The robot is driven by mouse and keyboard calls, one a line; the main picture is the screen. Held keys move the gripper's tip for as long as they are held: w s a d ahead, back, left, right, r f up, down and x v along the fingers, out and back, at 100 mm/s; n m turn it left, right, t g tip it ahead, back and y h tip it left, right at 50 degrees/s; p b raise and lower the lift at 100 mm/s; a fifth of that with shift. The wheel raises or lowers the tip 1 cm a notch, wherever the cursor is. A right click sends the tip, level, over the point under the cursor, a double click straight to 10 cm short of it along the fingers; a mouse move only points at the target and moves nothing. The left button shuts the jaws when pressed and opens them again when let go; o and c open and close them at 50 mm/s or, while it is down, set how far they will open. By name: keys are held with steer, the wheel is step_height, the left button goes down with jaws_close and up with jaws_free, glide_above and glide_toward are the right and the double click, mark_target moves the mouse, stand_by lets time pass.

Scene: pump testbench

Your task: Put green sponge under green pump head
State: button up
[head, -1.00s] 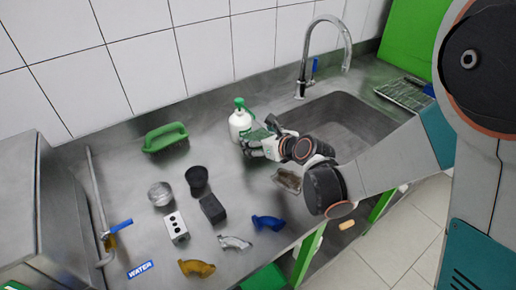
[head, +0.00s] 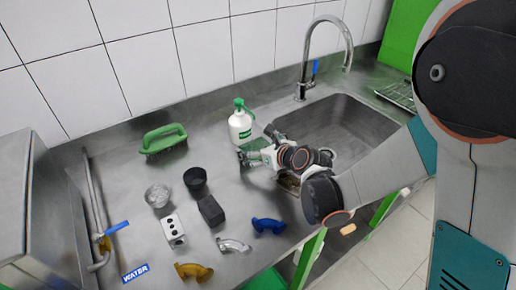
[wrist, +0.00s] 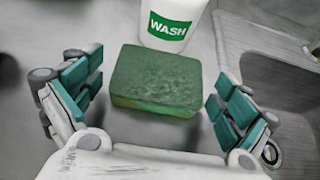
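The green sponge (wrist: 155,80) is a rectangular block in the wrist view, lying just in front of the white soap bottle (wrist: 172,20) with its green WASH label. My gripper (wrist: 157,100) is open, with one teal-padded finger on each side of the sponge and visible gaps between. In the head view the bottle (head: 240,126) stands upright on the counter with its green pump head (head: 239,104) on top. My gripper (head: 258,150) is low over the counter at the bottle's front right. The sponge is hard to tell from the fingers there.
The sink (head: 335,128) and faucet (head: 303,75) are to the right. A green-handled brush (head: 163,138), a black cup (head: 196,181), a metal cup (head: 158,196), a black block (head: 211,210) and pipe fittings (head: 268,225) stand left and in front.

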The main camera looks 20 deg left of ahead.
stand_by(0.3)
steer(key=shift+r, duration=0.2)
steer(key=p+v, duration=0.3)
steer(key=v, duration=0.9)
steer(key=shift+f+p, duration=0.1)
steer(key=shift+p, duration=0.3)
